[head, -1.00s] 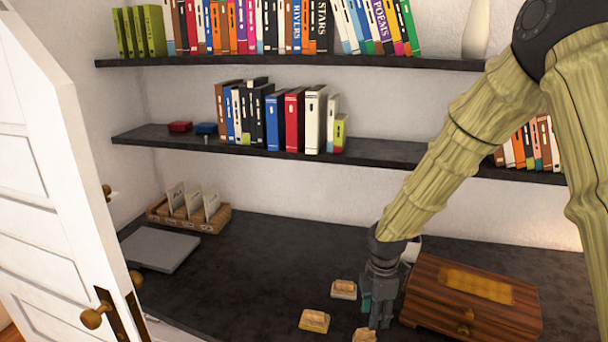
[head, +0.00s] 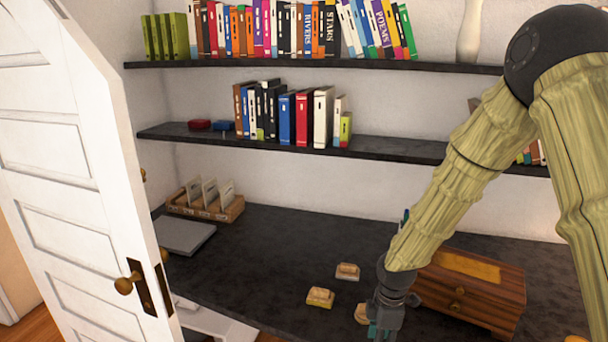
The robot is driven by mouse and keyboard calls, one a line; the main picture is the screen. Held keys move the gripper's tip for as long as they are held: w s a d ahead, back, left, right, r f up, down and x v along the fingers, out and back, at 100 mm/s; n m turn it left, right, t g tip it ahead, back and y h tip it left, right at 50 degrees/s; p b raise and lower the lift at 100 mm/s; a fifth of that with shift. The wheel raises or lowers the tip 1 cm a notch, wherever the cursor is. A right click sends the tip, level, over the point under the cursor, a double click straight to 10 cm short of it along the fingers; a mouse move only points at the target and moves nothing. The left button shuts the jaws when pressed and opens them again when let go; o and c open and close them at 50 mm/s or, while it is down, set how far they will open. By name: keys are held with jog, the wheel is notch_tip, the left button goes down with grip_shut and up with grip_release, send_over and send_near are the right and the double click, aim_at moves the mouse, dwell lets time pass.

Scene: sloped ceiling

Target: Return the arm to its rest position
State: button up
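My arm in its yellow-green sleeve reaches down from the upper right in the head view. My gripper (head: 383,328) hangs at its end near the bottom edge, over the front part of the dark counter (head: 270,270). It is just left of a striped wooden box (head: 480,307) with small knobs. The fingertips are cut off by the frame's lower edge, so whether they are open or shut does not show. I see nothing held in the visible part.
Small tan blocks (head: 320,297) lie left of my gripper. A white door (head: 80,180) stands open at left. A wooden card holder (head: 205,205) and a grey flat slab (head: 184,236) sit at the counter's left end. Book shelves (head: 330,66) run above.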

jog(key=s+f+m, duration=0.5)
jog(key=s+f, duration=0.4)
jog(key=f, duration=0.2)
jog(key=s+d+f+m, duration=0.1)
jog(key=s+f+m, duration=0.3)
jog(key=s, duration=0.4)
jog(key=s+d+f+m, duration=0.1)
jog(key=s+f+m, duration=0.3)
jog(key=s, duration=0.5)
jog(key=s+d+f+m, duration=0.1)
jog(key=s+f+m, duration=0.3)
jog(key=s, duration=0.4)
jog(key=shift+s+d+f+m+h, duration=0.2)
jog(key=shift+d+m+h, duration=0.15)
jog(key=shift+m, duration=0.15)
jog(key=shift+w, duration=0.1)
